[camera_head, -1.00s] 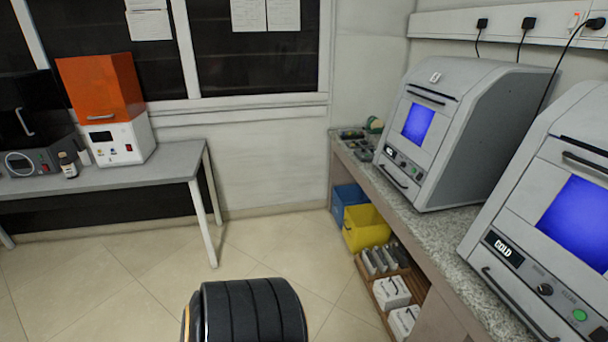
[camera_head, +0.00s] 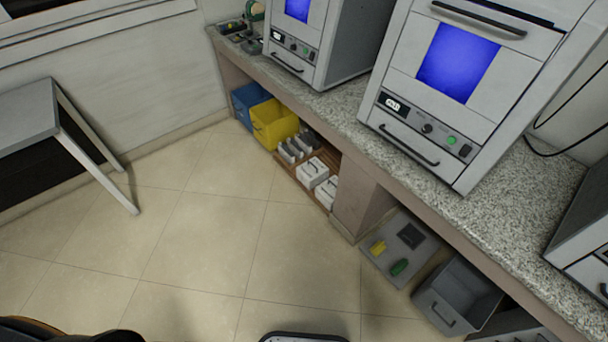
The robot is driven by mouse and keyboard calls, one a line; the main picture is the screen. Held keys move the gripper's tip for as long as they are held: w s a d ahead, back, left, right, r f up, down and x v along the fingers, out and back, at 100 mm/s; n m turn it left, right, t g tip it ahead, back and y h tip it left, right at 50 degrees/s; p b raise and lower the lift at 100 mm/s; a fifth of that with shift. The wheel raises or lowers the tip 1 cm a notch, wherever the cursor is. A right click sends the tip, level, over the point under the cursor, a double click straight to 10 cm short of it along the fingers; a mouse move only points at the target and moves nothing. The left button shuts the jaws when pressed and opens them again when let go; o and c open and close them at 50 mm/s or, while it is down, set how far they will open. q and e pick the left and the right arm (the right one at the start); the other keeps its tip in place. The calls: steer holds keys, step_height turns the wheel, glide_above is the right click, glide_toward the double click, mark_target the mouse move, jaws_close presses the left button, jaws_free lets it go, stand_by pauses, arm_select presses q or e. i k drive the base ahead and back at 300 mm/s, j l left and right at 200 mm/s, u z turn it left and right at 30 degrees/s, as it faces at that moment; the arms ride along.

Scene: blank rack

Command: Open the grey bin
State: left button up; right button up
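A grey bin (camera_head: 436,311) stands under the counter at the lower right of the head view. It is a box with a dark handle on its front face, and its top looks open, with a dark, empty-looking inside. Its right side runs close to another dark object. Neither of my grippers shows in the head view, and nothing is seen touching the bin.
A blue bin (camera_head: 243,97) and a yellow bin (camera_head: 273,126) stand under the counter (camera_head: 350,127). White boxes (camera_head: 313,172) sit beside them. A grey tray (camera_head: 386,262) holds small items left of the grey bin. The tiled floor (camera_head: 203,233) is mostly clear. A table (camera_head: 28,112) stands at left.

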mark_target(458, 298)
steer(key=z, duration=1.95)
